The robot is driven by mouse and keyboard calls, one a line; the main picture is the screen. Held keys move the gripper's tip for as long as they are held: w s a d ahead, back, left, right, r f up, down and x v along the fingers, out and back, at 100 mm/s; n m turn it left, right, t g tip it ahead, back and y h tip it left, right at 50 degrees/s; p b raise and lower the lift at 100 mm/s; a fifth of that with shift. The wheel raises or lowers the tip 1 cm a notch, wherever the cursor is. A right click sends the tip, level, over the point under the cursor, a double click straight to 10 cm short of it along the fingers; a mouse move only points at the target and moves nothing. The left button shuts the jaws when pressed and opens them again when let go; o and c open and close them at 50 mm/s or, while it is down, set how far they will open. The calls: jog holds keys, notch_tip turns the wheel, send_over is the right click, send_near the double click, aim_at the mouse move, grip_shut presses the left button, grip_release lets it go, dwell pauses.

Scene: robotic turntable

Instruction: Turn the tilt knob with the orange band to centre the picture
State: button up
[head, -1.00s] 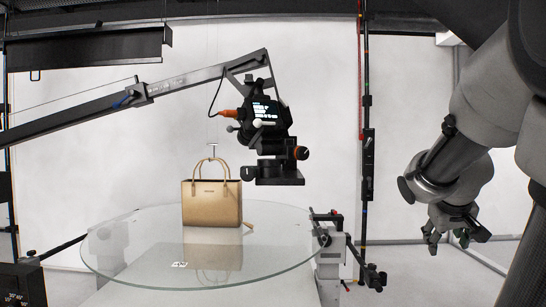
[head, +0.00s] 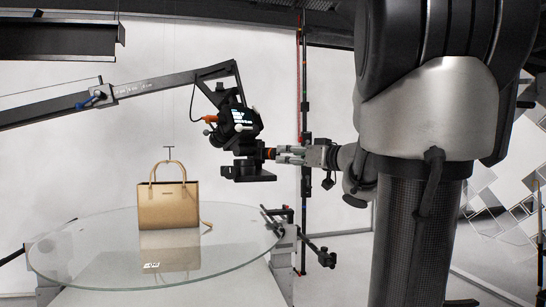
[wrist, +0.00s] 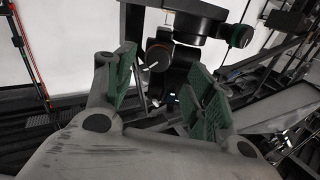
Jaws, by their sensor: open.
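The tilt knob (head: 269,153) is dark with an orange band and sits on the right side of the camera head (head: 236,124). In the wrist view the knob (wrist: 158,56) shows a white mark on its face and lies ahead, between the two green-padded fingers. My gripper (head: 283,154) points left at the knob in the head view, its fingertips close to it. My gripper also shows in the wrist view (wrist: 163,66), with its fingers apart and nothing held. I cannot tell whether a fingertip touches the knob. The camera's small lit screen (head: 243,118) is too small to read.
The camera hangs from a long boom (head: 150,88) coming from the left. A tan handbag (head: 168,208) stands on the round glass turntable (head: 85,255) below. A dark upright pole (head: 304,110) stands behind my gripper. An orange plug (head: 211,119) is on the camera's left.

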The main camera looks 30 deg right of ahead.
aim_at(275, 155)
jog(key=x, duration=0.7)
jog(key=shift+w+d, duration=0.1)
jog(key=shift+w, duration=0.05)
jog(key=c, duration=1)
